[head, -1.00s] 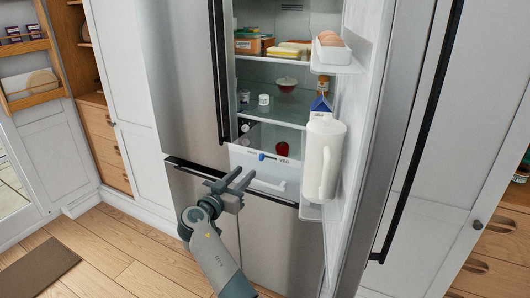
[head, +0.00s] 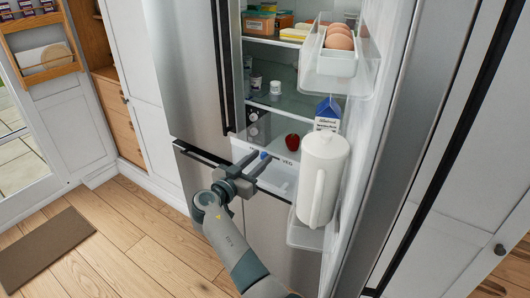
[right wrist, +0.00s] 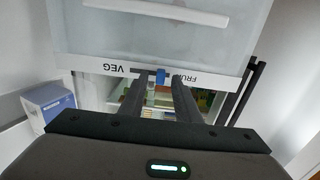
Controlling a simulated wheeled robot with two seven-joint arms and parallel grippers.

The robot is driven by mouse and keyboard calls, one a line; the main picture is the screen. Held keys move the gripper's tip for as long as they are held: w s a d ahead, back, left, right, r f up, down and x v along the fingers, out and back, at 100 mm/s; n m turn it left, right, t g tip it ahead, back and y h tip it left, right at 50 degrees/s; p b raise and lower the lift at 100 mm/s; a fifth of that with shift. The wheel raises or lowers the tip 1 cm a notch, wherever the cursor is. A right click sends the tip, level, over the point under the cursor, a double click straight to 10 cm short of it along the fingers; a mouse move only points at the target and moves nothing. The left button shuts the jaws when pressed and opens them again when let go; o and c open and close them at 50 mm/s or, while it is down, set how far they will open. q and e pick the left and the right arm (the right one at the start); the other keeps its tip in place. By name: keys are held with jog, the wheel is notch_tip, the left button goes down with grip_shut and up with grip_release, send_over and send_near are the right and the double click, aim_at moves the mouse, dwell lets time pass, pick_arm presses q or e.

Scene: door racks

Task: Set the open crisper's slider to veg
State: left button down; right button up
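The crisper drawer (head: 275,182) is a pale bin with a white front strip at the bottom of the open fridge. Its blue slider (head: 264,155) sits on that strip, left of the VEG label (head: 287,162). In the right wrist view, the strip appears upside down, and the slider (right wrist: 160,76) lies between VEG (right wrist: 110,67) and the partly covered FRUIT label (right wrist: 182,78), closer to FRUIT. My right gripper (head: 261,157) is open, its fingertips (right wrist: 158,80) on either side of the slider. I cannot tell whether they touch it. My left gripper is out of view.
The open fridge door, with a white pitcher (head: 322,175), a milk carton (head: 328,113) and an egg tray (head: 333,62), stands close to the right of my right gripper. A red apple (head: 292,142) shows behind the strip.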

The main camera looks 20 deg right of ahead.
aim_at(279, 158)
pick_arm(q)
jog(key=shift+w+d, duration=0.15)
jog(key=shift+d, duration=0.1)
pick_arm(e)
jog(key=shift+c, duration=0.3)
grip_shut()
jog(key=shift+s+d, duration=0.75)
jog(key=shift+s, duration=0.2)
jog(key=shift+s+d, duration=0.75)
jog(key=shift+s, duration=0.15)
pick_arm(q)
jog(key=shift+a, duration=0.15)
pick_arm(e)
jog(key=shift+o, duration=0.3)
grip_release()
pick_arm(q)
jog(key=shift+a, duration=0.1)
